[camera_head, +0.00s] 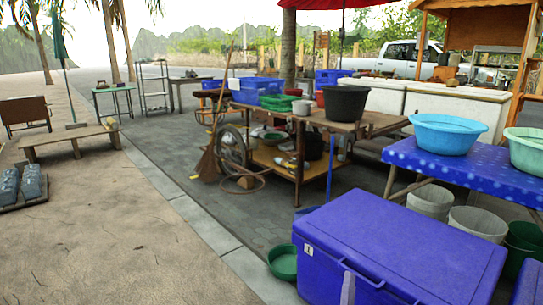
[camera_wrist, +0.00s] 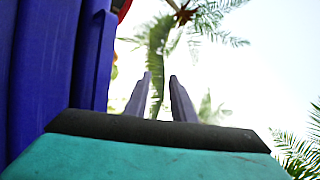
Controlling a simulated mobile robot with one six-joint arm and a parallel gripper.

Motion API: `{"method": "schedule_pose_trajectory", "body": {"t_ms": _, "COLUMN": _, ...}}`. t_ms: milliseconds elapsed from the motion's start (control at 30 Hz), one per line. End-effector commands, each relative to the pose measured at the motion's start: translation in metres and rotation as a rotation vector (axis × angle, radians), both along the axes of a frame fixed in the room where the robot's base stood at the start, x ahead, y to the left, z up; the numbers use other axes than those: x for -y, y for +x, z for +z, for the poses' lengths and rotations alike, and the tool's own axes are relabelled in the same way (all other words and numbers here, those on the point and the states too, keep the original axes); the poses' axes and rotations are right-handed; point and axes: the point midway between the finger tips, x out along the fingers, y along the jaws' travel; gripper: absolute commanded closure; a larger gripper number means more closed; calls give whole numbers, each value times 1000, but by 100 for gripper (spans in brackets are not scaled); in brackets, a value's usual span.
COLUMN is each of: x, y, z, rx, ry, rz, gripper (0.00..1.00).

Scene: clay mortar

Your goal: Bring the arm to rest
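My gripper (camera_wrist: 160,95) shows in the wrist view as two narrow grey-purple fingers pointing up toward bright sky and palm fronds. The fingers stand apart with a clear gap and nothing shows between them. A dark band and a teal surface fill the bottom of that view. Tall blue-purple surfaces stand close by on the left of the fingers. In the head view I cannot make out my arm or gripper for certain; a slim grey upright piece shows at the bottom edge, in front of the blue cooler box (camera_head: 400,250).
A blue-clothed table (camera_head: 480,178) holds a light blue basin (camera_head: 445,133). A wooden cart table (camera_head: 330,125) carries a black tub (camera_head: 345,103) and crates. A green bowl (camera_head: 283,262) lies on the ground by the cooler.

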Motion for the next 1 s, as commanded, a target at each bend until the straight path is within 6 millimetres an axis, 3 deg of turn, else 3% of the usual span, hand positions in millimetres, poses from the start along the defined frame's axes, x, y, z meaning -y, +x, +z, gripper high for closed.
{"method": "schedule_pose_trajectory", "body": {"t_ms": 33, "x": -2, "y": 1, "z": 12, "rx": -19, "ry": 0, "rz": 4, "gripper": 77}}
{"method": "schedule_pose_trajectory", "body": {"t_ms": 433, "x": -19, "y": 15, "z": 24, "rx": -243, "ry": -14, "rz": 27, "gripper": 77}}
{"method": "schedule_pose_trajectory", "body": {"t_ms": 767, "x": -35, "y": 23, "z": 15, "rx": -496, "ry": -53, "rz": 45, "gripper": 77}}
{"method": "schedule_pose_trajectory", "body": {"t_ms": 1000, "x": -48, "y": 19, "z": -3, "rx": -720, "ry": -103, "rz": 65, "gripper": 77}}
